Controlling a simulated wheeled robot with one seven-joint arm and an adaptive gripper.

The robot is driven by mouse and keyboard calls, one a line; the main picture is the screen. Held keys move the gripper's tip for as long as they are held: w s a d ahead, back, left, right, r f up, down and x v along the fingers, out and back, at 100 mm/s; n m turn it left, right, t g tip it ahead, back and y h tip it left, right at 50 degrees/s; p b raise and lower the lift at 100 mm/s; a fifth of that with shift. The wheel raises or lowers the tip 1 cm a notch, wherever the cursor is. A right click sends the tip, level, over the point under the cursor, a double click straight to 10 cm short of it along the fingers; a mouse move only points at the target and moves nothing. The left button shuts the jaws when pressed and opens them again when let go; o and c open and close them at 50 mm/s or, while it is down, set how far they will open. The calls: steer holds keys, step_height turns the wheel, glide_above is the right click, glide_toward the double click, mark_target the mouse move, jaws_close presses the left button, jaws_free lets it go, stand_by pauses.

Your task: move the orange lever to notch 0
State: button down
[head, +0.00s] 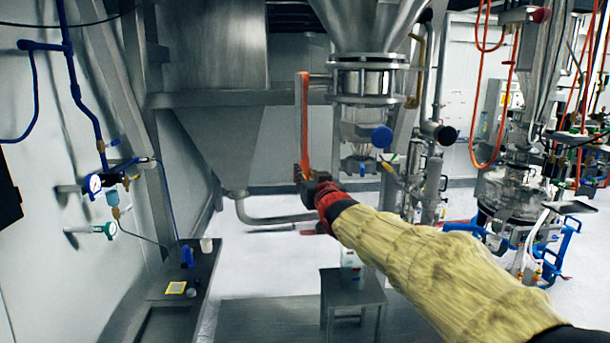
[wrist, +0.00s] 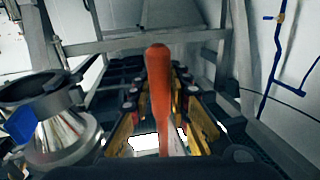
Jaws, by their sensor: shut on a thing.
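The orange lever (head: 304,115) hangs down nearly upright from a pivot beside the steel sifter valve in the head view. My gripper (head: 304,176) comes from the lower right and is shut on the lower end of the lever. In the wrist view the orange lever (wrist: 160,85) runs up the middle, between the two finger pads of my gripper (wrist: 162,120). The notch marks and the number the lever stands at cannot be made out. My gripper hides the lever's lowest tip in the head view.
The sifter body (head: 366,80) with its blue knob (head: 382,136) is right of the lever. A big steel hopper (head: 215,140) is behind and left. A small grey table (head: 352,294) stands below. A dark side bench (head: 190,290) is at lower left.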

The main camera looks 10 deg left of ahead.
steer(key=shift+s+d+r+p, duration=0.15)
steer(key=shift+s+r+p, duration=0.3)
steer(key=shift+p, duration=0.55)
steer(key=s+p, duration=0.1)
steer(key=p, duration=0.2)
steer(key=s+d+r+g+p, duration=0.1)
steer(key=p, duration=0.2)
steer(key=s+g+h+p, duration=0.1)
steer(key=s+p, duration=0.1)
steer(key=p, duration=0.1)
steer(key=shift+d+r+p, duration=0.15)
steer(key=shift+r+p, duration=0.15)
steer(key=shift+p, duration=0.05)
steer(key=shift+s+d+g+p, duration=0.1)
steer(key=shift+s+g+p, duration=0.25)
steer(key=shift+p, duration=0.3)
steer(key=shift+f, duration=0.2)
steer(key=c, duration=1.6)
jaws_free()
steer(key=shift+s, duration=0.1)
steer(key=shift+c, duration=0.2)
